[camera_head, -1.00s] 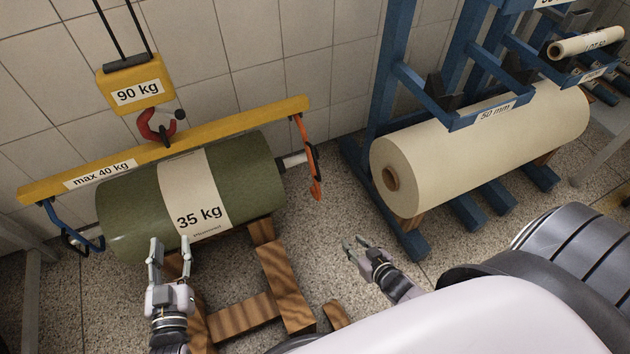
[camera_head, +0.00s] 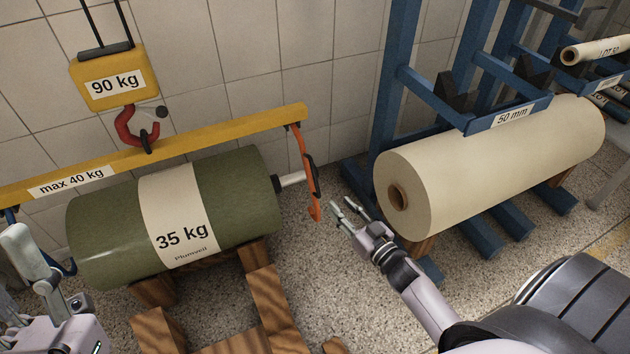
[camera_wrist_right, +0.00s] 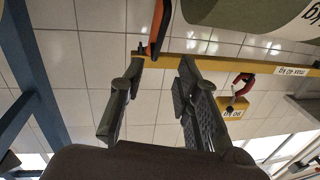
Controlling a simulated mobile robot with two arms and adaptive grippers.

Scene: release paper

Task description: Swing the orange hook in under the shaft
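The orange hook (camera_head: 307,172) hangs from the right end of the yellow beam (camera_head: 215,128), its lower tip beside and a little below the shaft end. The pale shaft (camera_head: 292,179) sticks out of the right end of the green 35 kg roll (camera_head: 235,195). My right gripper (camera_head: 343,206) is open and empty, just right of the hook's tip and apart from it. In the right wrist view the hook (camera_wrist_right: 158,28) shows beyond the gap between the open fingers (camera_wrist_right: 158,75). My left gripper (camera_head: 45,275) is at the lower left, fingers apart, partly cut off.
The green roll rests on a wooden cradle (camera_head: 265,300). A blue rack (camera_head: 395,95) with a cream roll (camera_head: 500,165) stands close to the right of my right gripper. A red hook (camera_head: 128,128) under the 90 kg scale (camera_head: 112,82) carries the beam. A blue hook (camera_head: 12,216) hangs at left.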

